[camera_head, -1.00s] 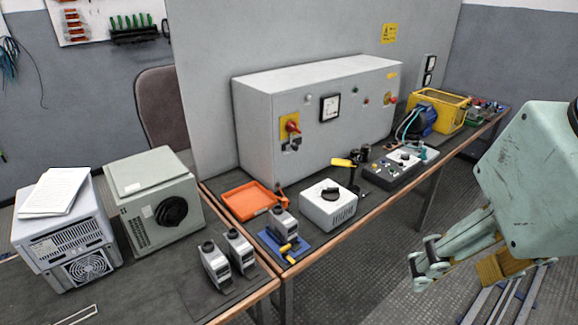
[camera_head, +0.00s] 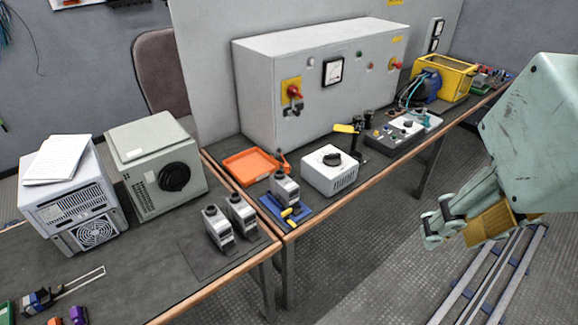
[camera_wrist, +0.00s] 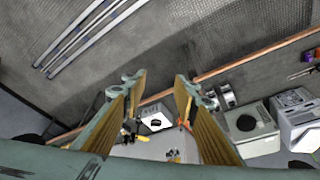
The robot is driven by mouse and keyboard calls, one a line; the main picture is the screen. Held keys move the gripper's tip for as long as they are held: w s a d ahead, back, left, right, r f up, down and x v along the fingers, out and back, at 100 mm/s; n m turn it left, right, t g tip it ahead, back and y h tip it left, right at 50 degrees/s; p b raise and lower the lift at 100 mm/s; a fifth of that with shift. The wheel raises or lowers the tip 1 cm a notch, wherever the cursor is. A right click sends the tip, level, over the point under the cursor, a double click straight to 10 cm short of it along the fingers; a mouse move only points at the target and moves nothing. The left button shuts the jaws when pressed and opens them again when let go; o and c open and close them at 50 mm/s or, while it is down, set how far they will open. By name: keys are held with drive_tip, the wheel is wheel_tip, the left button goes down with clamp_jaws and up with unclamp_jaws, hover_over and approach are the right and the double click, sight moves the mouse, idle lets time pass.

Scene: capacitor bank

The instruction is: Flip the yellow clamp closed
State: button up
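A yellow-handled black clamp (camera_head: 347,129) stands on the bench behind the white box with a black knob (camera_head: 330,170), its handle sticking out to the left. Lower yellow handles (camera_head: 291,212) lie on a blue plate (camera_head: 272,207) beside a grey device (camera_head: 285,187). I cannot tell which yellow part is the clamp meant. My gripper (camera_head: 432,226) hangs over the floor at the right, clear of the bench. In the wrist view my gripper (camera_wrist: 158,84) is open and empty, with the bench items small and far off between and beyond its fingers.
A large grey cabinet (camera_head: 290,70) backs the bench. An orange tray (camera_head: 250,165), a control box (camera_head: 398,135) and a yellow-framed machine (camera_head: 445,80) stand on it. Two grey devices (camera_head: 228,222) sit on the left bench. Floor rails (camera_head: 490,275) run at lower right.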

drive_tip(key=shift+w+d+f, duration=0.1)
drive_tip(key=shift+w, duration=0.5)
drive_tip(key=c, duration=0.8)
drive_tip(key=shift+w+d+f+n+g, duration=0.15)
drive_tip(key=shift+w+n, duration=0.25)
drive_tip(key=shift+w, duration=0.35)
drive_tip(key=shift+w+d+f+n+g, duration=0.15)
drive_tip(key=shift+w+n, duration=0.25)
drive_tip(key=shift+w, duration=0.3)
clamp_jaws()
drive_tip(key=w+a+f+n+h, duration=0.1)
drive_tip(key=w+a+f+n, duration=0.3)
drive_tip(key=w, duration=0.4)
drive_tip(key=w+a+f+n+g+h, duration=0.1)
drive_tip(key=w+a+f+n, duration=0.15)
drive_tip(key=w+f, duration=0.5)
drive_tip(key=w+a+f+n+h, duration=0.15)
drive_tip(key=w+f+n, duration=0.3)
drive_tip(key=w, duration=0.55)
drive_tip(key=w+a+f+n, duration=0.3)
drive_tip(key=a+f+n, duration=0.3)
drive_tip(key=a+f, duration=0.5)
drive_tip(key=w+a+f+n+p, duration=0.1)
drive_tip(key=w+a+f+n, duration=0.3)
drive_tip(key=a+f+n, duration=0.3)
drive_tip(key=shift+a+f, duration=1.9)
drive_tip(key=shift+f, duration=1.55)
